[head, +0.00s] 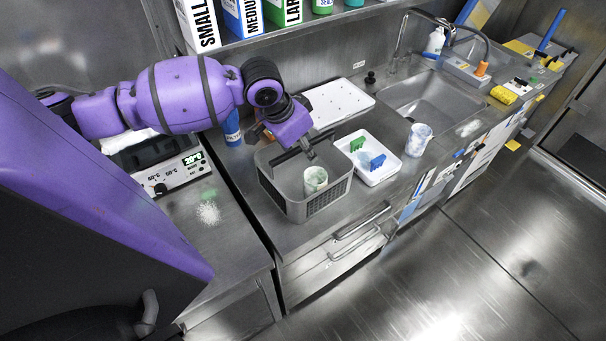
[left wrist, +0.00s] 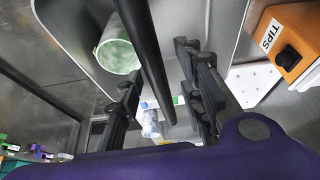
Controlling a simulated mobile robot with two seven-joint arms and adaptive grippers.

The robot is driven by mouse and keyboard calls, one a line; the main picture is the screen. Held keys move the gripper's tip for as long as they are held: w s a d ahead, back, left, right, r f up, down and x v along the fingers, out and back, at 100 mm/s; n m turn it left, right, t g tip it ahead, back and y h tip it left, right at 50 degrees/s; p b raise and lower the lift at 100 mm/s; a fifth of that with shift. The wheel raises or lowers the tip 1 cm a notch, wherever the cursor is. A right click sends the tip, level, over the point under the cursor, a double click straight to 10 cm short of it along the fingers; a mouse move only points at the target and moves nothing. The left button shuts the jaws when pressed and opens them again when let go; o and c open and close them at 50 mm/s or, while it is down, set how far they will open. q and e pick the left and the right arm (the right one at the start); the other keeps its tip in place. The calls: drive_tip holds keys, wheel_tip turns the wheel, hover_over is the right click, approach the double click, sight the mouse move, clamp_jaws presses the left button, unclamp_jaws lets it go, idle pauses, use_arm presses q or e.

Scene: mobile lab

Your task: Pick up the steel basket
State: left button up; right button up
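The steel basket (head: 290,204) stands on the counter in the head view, with a dark bar handle across its top. Its grey wall also shows in the left wrist view (left wrist: 72,42). A whitish-green cup (head: 315,180) is inside it. My left gripper (head: 308,150) is over the basket at handle height. In the left wrist view, its two fingers (left wrist: 158,72) are apart, with the handle bar (left wrist: 148,60) running between them. A gap shows on both sides of the bar. My right gripper is not in view.
A white tray (head: 390,170) with green and blue racks sits close right of the basket. A beaker (head: 418,140), a sink (head: 425,98) and a flat white tray (head: 338,103) are beyond. An orange tips box (left wrist: 290,45) is near the gripper.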

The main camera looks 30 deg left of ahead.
use_arm(q)
drive_tip(key=shift+f, duration=0.1)
idle(0.3)
clamp_jaws()
idle(0.4)
